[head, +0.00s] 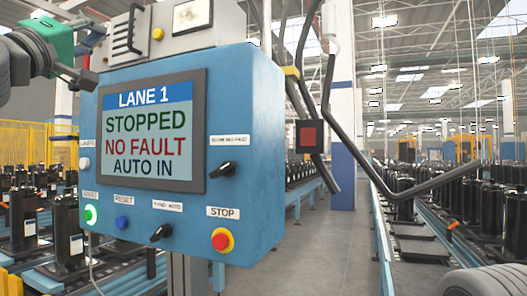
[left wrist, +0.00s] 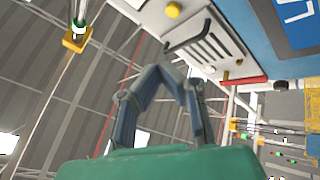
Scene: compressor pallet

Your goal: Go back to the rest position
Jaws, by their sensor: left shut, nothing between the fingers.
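My left gripper (head: 88,76) is at the upper left of the head view, in front of the upper left corner of the blue control box (head: 250,120). In the left wrist view its two grey fingers (left wrist: 172,78) come together beyond the green body, with nothing between them. I cannot tell whether the fingertips touch the box. The box's screen (head: 150,130) reads LANE 1, STOPPED, NO FAULT, AUTO IN. A lit green button (head: 91,214), a blue reset button (head: 122,223), a black switch (head: 160,233) and a red stop button (head: 222,240) sit below it. My right gripper is out of view.
Black compressors stand on conveyors at left (head: 68,232) and right (head: 515,222). The grey aisle floor (head: 330,240) between is clear. A ribbed grey part (head: 482,282) shows at bottom right.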

